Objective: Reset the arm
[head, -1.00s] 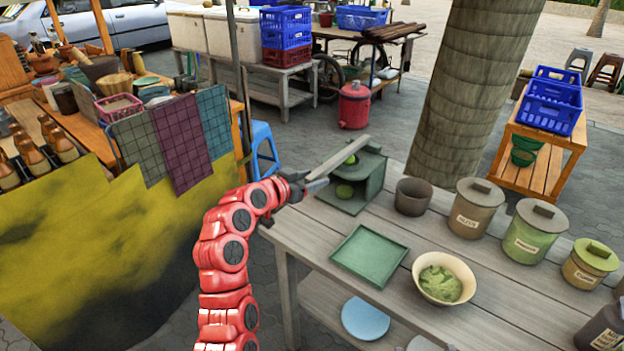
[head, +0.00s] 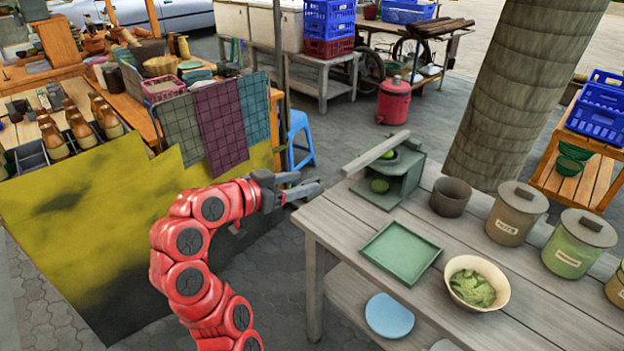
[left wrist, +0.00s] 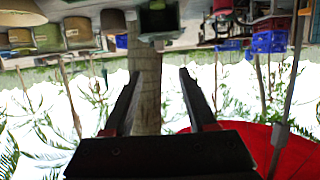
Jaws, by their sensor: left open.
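My left arm is red and comes up from the bottom left of the head view. Its dark left gripper (head: 302,185) is open and empty, in the air just left of the wooden table (head: 545,290). Its two fingers also show apart in the left wrist view (left wrist: 158,95), with nothing between them; that view looks upside down. Close to the right of the gripper, a green press-like stand (head: 402,187) with a long light lever (head: 375,152) and green round items stands on the table corner. My right gripper does not show.
A stall with hanging cloths (head: 219,125) stands at left. A tree trunk (head: 522,95) rises behind the table.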

